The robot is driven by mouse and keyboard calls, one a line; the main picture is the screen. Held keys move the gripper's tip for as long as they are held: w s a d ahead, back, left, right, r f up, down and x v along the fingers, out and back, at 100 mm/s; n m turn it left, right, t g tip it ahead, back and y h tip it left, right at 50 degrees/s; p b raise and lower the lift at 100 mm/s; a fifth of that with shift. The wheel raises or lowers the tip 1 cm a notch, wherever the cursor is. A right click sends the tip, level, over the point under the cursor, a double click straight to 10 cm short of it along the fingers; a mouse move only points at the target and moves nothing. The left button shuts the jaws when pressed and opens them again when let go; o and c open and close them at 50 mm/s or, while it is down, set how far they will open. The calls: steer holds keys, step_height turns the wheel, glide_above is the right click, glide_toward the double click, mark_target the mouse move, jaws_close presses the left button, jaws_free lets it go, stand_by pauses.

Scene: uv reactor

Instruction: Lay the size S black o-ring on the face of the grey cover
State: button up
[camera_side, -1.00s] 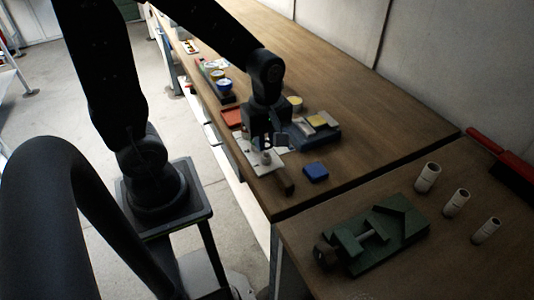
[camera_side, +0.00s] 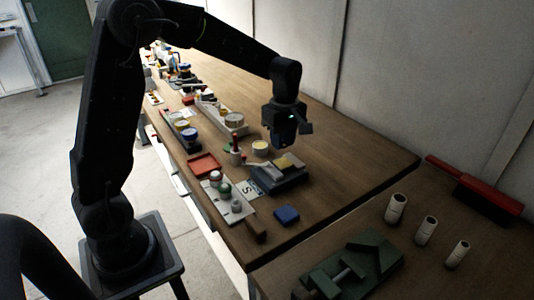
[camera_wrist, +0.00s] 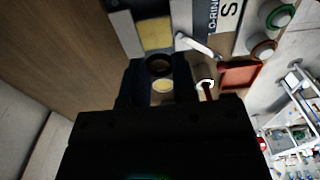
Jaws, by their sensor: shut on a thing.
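My gripper (camera_side: 286,138) is raised above the bench, behind the dark block with the yellow pad. In the wrist view my gripper (camera_wrist: 158,74) is shut on a dark ring, the black o-ring (camera_wrist: 158,62), held between the fingertips. The o-ring cannot be made out in the side view. I cannot tell which part is the grey cover.
The dark block (camera_side: 290,179) bears a yellow pad (camera_side: 284,162). A pale-topped tin (camera_side: 260,147), a red-and-white bottle (camera_side: 236,153) and a red tray (camera_side: 204,164) stand nearby. A blue block (camera_side: 286,214) lies in front. The bench right of the gripper is clear.

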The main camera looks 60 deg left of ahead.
mark_target(283, 163)
steer(key=shift+w+a+f, duration=0.15)
steer(key=shift+w, duration=0.15)
steer(key=shift+f, duration=2.65)
steer(key=o, duration=1.3)
steer(key=shift+r, duration=3)
